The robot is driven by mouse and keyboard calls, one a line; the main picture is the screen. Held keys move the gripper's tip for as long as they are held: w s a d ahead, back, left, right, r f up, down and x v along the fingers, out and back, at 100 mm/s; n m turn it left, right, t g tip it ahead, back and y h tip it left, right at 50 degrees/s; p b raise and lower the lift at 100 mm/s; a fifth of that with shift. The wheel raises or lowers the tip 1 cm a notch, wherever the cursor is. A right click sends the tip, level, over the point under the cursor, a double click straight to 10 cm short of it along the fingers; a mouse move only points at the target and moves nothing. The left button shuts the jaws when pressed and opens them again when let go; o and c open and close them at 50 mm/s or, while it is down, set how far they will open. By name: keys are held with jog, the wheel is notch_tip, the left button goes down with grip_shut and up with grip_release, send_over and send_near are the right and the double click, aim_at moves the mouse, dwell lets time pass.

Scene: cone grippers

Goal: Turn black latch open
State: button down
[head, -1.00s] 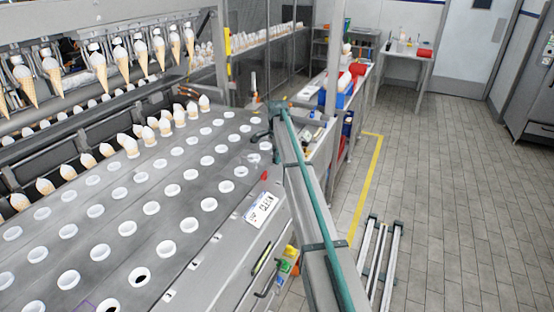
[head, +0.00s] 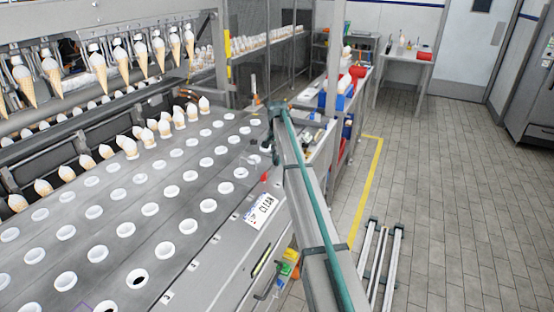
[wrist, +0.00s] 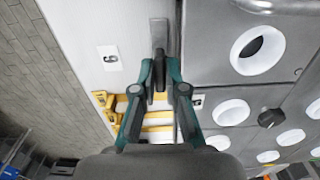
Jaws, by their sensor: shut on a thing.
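My gripper (wrist: 160,85) has its two teal fingers closed in from both sides on a narrow dark piece, the black latch (wrist: 160,70), in the wrist view. The latch lies by a grey metal strip (wrist: 157,38) on the pale machine edge. The fingers hide part of the latch, and its exact angle is hard to tell. In the head view my gripper (head: 270,150) hangs down at the far right end of the grey cone conveyor (head: 190,215); the latch is too small to make out there.
White-rimmed cone holes (wrist: 258,50) lie right of the gripper in the wrist view, with a black knob (wrist: 270,117) among them. Yellow brackets (wrist: 145,128) lie below the fingers. In the head view, filled cones (head: 165,128) stand at the back; open floor (head: 450,200) is at right.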

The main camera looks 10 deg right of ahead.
dwell(0.4)
jog(key=c, duration=1.2)
grip_release()
notch_tip(320, 180, up, 12)
